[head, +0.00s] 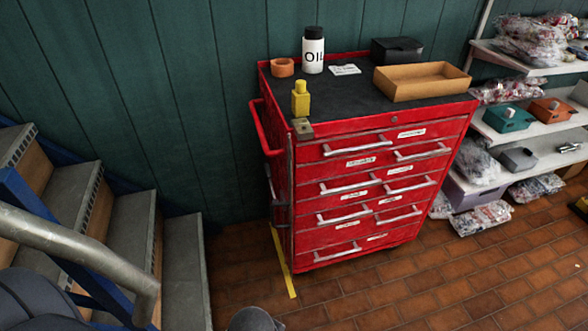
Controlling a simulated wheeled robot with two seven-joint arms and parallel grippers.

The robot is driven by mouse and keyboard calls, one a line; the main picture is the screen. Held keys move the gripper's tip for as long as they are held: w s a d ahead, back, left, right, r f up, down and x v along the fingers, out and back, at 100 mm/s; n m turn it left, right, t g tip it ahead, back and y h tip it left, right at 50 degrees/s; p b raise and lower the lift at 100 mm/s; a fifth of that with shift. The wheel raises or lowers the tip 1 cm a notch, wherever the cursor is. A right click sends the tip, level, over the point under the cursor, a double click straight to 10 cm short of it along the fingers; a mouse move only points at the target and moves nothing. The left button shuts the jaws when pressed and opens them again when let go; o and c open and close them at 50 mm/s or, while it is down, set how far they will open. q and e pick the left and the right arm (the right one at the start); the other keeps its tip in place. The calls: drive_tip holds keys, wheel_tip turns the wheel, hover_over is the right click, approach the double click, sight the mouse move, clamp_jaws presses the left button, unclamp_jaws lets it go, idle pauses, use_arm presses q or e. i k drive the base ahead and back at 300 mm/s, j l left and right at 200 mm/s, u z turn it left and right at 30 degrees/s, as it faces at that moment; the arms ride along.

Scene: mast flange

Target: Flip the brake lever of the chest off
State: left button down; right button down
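The red tool chest (345,242) stands against the green wall, with labelled drawers facing forward. A yellow upright handle (301,99) stands at its near left top corner, above a small brass-coloured plate (302,129). It looks like the brake lever, standing up. A thin grey rod (291,190) runs down the chest's corner below the plate. The chest's wheels are mostly hidden under it. Neither of my grippers shows in the head view.
An oil bottle (313,50), an orange ring (283,67), a brown tray (421,83) and a black box (397,50) stand on the chest top. Stairs with a metal rail (75,241) flank the left; loaded shelves (519,125) flank the right. Open brick floor (420,285) lies in front.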

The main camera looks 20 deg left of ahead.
sight(271, 183)
drive_tip(key=l, duration=0.45)
drive_tip(key=k+l+u, duration=0.1)
drive_tip(key=l, duration=0.35)
drive_tip(key=k+l, duration=0.1)
drive_tip(key=l, duration=0.35)
drive_tip(key=u, duration=0.05)
